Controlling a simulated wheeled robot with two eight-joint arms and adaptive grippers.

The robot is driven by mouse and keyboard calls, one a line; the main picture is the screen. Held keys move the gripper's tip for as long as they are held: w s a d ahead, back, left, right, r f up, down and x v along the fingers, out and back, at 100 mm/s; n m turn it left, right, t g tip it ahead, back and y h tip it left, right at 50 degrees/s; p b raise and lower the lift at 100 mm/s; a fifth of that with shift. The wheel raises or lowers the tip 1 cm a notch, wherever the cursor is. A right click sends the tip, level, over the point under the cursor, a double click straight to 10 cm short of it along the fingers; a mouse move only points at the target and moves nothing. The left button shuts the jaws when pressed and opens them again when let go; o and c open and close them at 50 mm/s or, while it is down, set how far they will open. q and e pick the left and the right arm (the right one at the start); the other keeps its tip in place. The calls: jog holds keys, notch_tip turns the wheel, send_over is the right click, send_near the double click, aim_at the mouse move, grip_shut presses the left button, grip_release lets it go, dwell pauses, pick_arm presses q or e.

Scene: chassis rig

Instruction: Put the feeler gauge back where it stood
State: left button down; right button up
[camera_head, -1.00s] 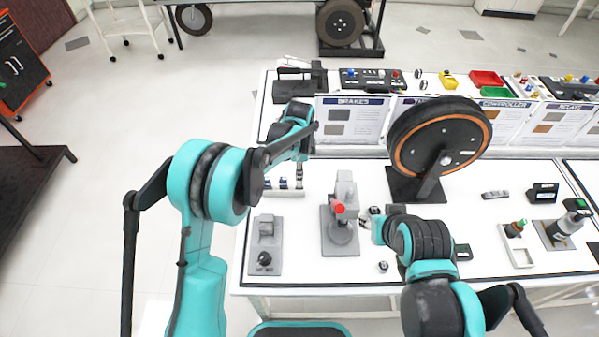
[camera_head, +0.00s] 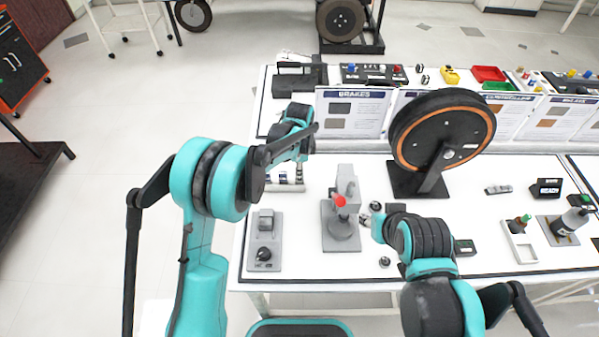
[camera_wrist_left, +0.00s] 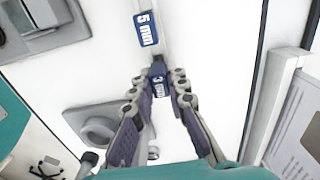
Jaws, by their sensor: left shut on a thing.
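My left gripper (camera_head: 299,172) is over the right end of a small pale rack (camera_head: 284,187) on the left of the table. In the left wrist view its two fingers (camera_wrist_left: 160,88) stand on either side of a feeler gauge (camera_wrist_left: 158,86) with a blue "3 mm" label, shut on it. A "5 mm" label (camera_wrist_left: 148,28) sits just beyond it in the same row. The arm partly hides the rack in the head view, so I cannot tell whether the gauge is seated. My right gripper (camera_head: 374,218) is beside the grey stand; its jaws are too small to judge.
A grey stand with a red knob (camera_head: 340,201) is right of the rack. A grey switch box (camera_head: 264,252) is nearer on the left. A black wheel (camera_head: 441,145) on a stand and upright display boards (camera_head: 353,113) are behind.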

pick_arm(q)
jog(key=shift+f, duration=0.15)
jog(key=c, duration=1.4)
grip_release()
notch_tip(320, 180, up, 12)
jog(key=s+a+r+n+t, duration=0.2)
jog(key=s+a+r+n, duration=0.2)
jog(key=s+a+r, duration=0.2)
jog(key=s+a+n+t, duration=0.1)
jog(key=s+a+n, duration=0.3)
jog(key=s, duration=0.2)
jog(key=s+a+f+n+t, duration=0.1)
jog(key=s+a+n+t, duration=0.1)
jog(key=s+a+n, duration=0.2)
jog(key=s+a+n+t, duration=0.2)
jog(key=s+n, duration=0.4)
jog(key=s, duration=0.3)
jog(key=shift+s+a+f, duration=0.2)
jog(key=shift+a, duration=0.25)
jog(key=shift+s+a+f, duration=0.15)
jog(key=shift+a+f, duration=0.05)
jog(key=shift+a, duration=0.25)
